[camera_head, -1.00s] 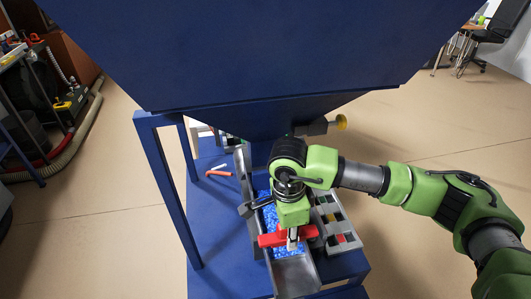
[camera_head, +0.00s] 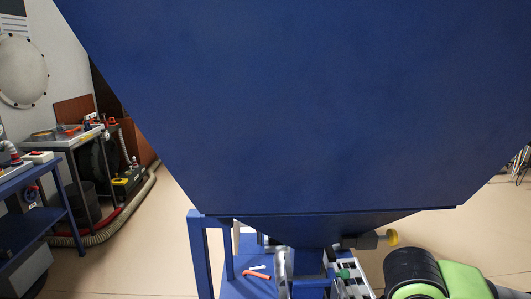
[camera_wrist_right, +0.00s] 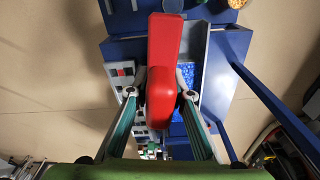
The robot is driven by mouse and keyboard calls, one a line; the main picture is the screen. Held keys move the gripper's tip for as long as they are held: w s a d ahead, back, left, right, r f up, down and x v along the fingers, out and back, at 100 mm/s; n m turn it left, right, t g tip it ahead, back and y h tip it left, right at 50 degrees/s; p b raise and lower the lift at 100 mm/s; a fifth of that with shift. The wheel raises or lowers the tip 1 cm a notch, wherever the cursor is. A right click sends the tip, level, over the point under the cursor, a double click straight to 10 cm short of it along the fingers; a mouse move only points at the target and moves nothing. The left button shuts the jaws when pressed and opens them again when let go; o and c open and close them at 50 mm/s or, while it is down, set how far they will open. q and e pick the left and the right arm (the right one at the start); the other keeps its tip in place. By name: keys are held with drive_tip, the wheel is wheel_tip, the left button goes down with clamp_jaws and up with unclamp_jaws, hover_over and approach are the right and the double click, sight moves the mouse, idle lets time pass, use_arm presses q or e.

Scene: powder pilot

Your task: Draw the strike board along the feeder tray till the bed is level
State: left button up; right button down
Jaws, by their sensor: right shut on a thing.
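In the right wrist view, the red strike board (camera_wrist_right: 163,65) is between the two fingers of my right gripper (camera_wrist_right: 161,94), which is shut on it. Blue granules (camera_wrist_right: 188,76) show beside the board, in the feeder tray (camera_wrist_right: 196,40) with its grey metal end. The board and gripper hide part of the bed, so I cannot tell how level it is. In the head view only a sliver of the tray (camera_head: 281,272) shows under the hopper; the right gripper and board are out of that picture. My left gripper is in neither view.
The big blue hopper (camera_head: 300,110) fills the head view above the blue stand (camera_head: 203,250). An orange-handled tool (camera_head: 256,274) lies on the stand. A control box with buttons (camera_wrist_right: 120,75) is beside the tray.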

drive_tip(key=shift+s+d+r+n, duration=0.2)
drive_tip(key=shift+s+r+n, duration=0.2)
drive_tip(key=shift+n, duration=0.4)
